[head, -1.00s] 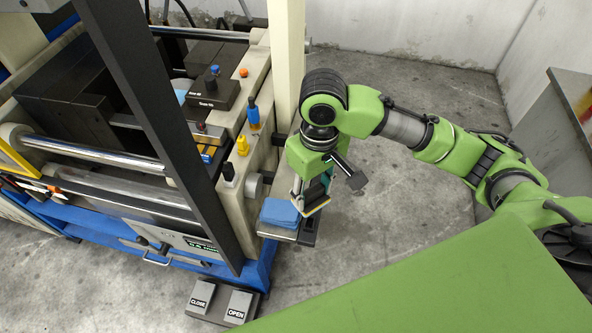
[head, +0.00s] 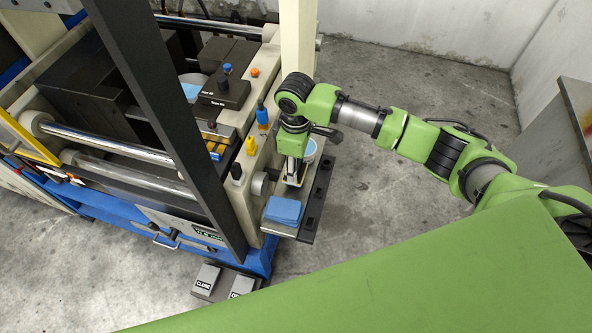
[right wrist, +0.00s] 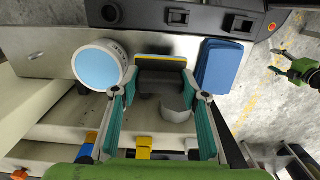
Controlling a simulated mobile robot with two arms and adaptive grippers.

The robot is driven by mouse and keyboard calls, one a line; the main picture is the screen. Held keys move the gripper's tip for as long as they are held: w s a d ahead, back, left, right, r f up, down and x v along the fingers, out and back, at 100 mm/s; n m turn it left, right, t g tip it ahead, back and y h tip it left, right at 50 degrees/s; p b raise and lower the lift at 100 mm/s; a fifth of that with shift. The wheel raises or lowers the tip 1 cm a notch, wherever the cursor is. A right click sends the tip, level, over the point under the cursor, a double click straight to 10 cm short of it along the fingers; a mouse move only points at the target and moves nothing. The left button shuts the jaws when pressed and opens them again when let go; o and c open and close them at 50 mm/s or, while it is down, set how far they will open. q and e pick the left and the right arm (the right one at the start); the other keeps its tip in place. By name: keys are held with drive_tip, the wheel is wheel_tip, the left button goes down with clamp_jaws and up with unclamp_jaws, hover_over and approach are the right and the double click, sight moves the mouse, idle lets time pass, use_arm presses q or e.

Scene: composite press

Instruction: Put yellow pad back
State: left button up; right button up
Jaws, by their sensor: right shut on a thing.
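In the right wrist view, my right gripper (right wrist: 160,92) is shut on the yellow pad, a dark block (right wrist: 160,82) with a yellow edge (right wrist: 160,58). It is over the metal shelf, between the blue pads (right wrist: 220,66) and a white tub with light blue contents (right wrist: 98,66). I cannot tell whether the pad touches the shelf. In the head view, my right gripper (head: 293,181) is beside the press over the shelf (head: 318,200), behind the blue pads (head: 284,210). A green part with dark ends (right wrist: 298,70), possibly my left gripper, shows at the right.
The press side panel has blue (head: 262,115), yellow (head: 251,146) and black knobs close to my right arm. A pale post (head: 298,45) rises just behind the arm. Foot pedals (head: 220,281) are on the floor. The floor right of the shelf is clear.

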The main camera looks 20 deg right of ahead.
wheel_tip(320, 180, down, 4)
drive_tip(key=shift+r+p, duration=0.25)
drive_tip(key=shift+p, duration=0.1)
drive_tip(key=o, duration=0.9)
drive_tip(key=shift+f, duration=0.15)
drive_tip(key=shift+r, duration=0.6)
wheel_tip(320, 180, up, 11)
drive_tip(key=b, duration=0.3)
drive_tip(key=shift+r, duration=0.1)
